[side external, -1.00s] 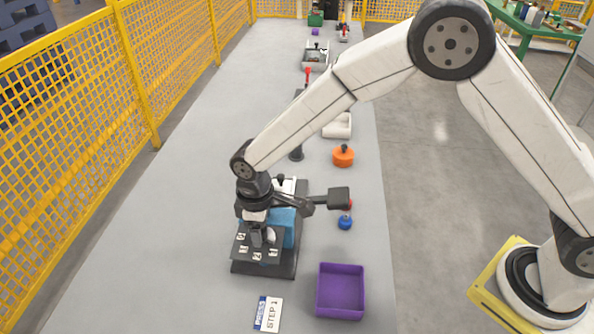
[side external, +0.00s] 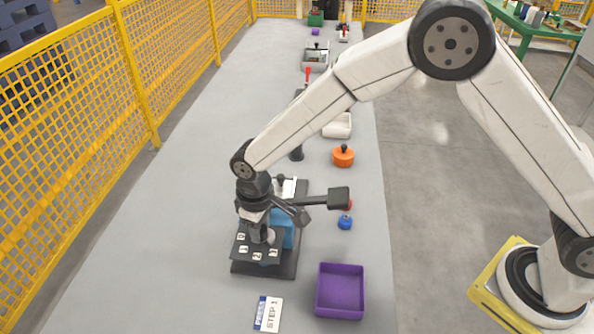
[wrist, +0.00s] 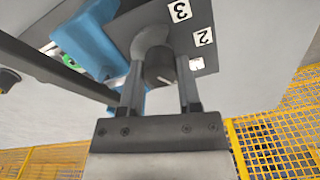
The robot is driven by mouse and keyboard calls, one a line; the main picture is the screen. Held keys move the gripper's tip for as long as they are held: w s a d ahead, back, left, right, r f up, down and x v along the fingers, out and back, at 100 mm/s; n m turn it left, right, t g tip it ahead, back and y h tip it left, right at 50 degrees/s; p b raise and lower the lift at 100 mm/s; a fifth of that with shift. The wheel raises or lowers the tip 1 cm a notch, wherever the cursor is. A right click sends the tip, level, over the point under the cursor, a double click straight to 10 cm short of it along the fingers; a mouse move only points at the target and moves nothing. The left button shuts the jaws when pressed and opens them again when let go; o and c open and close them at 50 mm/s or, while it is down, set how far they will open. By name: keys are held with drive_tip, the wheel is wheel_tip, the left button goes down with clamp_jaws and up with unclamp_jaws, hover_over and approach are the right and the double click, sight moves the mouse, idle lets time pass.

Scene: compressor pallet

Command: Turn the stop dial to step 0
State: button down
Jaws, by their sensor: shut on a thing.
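The grey stop dial (wrist: 152,42) stands on a dark plate (wrist: 118,32) with white number labels around it. My gripper (wrist: 160,80) is shut on the dial, one finger on each side. In the side view my gripper (side external: 262,226) is low over the plate, partly hiding the dial. The labels lie along the plate's left and front edges. I cannot tell which number the dial points to.
A blue block (side external: 287,233) adjoins the plate, and a dark lever with a block end (side external: 338,198) reaches out to the right. A blue knob (side external: 345,222), a purple bin (side external: 341,292) and a "STEP 1" card (side external: 268,313) are nearby. The table's left side is clear.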

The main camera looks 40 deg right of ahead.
drive_tip(key=m, duration=0.5)
drive_tip(key=shift+m, duration=0.4)
drive_tip(key=shift+c, duration=1.4)
unclamp_jaws()
drive_tip(key=shift+r, duration=0.1)
drive_tip(key=shift+r, duration=3.85)
